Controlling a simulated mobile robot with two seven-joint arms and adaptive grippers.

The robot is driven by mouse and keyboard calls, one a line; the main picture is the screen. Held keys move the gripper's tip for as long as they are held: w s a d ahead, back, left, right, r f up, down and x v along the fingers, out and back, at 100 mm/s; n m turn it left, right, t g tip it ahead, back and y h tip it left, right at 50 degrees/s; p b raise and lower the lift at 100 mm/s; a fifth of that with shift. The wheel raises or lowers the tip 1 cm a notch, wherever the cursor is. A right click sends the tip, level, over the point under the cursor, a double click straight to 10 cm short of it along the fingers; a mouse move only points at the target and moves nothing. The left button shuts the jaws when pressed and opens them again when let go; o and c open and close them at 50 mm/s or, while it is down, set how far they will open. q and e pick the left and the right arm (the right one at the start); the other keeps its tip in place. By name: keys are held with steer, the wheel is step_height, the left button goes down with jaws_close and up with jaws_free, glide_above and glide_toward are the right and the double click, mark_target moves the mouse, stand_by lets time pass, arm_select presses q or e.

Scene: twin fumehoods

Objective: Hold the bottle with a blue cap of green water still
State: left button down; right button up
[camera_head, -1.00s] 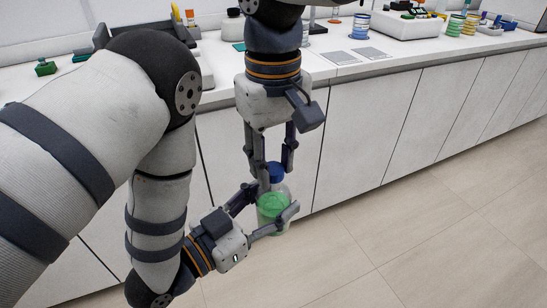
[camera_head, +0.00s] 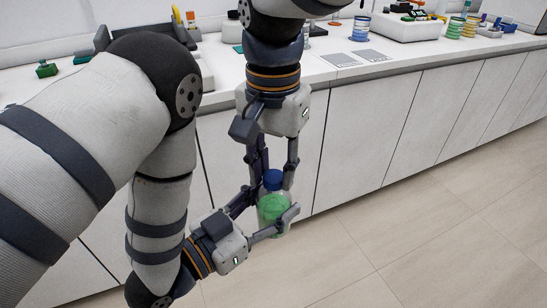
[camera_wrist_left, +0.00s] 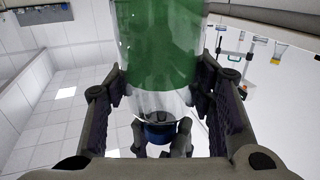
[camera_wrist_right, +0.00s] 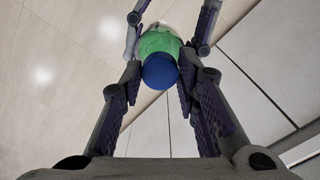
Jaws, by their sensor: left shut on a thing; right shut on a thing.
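The clear bottle of green water (camera_head: 272,209) is held in the air in front of the bench, with its blue cap (camera_head: 273,180) on top. My left gripper (camera_head: 266,208) comes from the lower left and is shut on the bottle's body. My right gripper (camera_head: 272,176) points down from above and is shut on the blue cap. In the left wrist view the bottle (camera_wrist_left: 160,50) stands between the left fingers, with the cap (camera_wrist_left: 160,133) toward the camera's lower edge. In the right wrist view the cap (camera_wrist_right: 160,71) lies between the right fingers; whether its threads are loose is hidden.
The white bench (camera_head: 440,62) with cabinets runs behind the grippers. A white device (camera_head: 408,24), blue rings (camera_head: 361,27) and grey flat plates (camera_head: 357,57) are on its top. The tiled floor (camera_head: 430,240) at right is clear. My left arm covers much of the left side.

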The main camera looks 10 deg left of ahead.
steer(key=m, duration=0.4)
steer(key=shift+m, duration=0.3)
steer(key=m, duration=1.3)
steer(key=shift+m, duration=0.3)
steer(key=m, duration=0.4)
steer(key=shift+w+m, duration=0.1)
steer(key=shift+m, duration=0.3)
steer(key=o, duration=0.7)
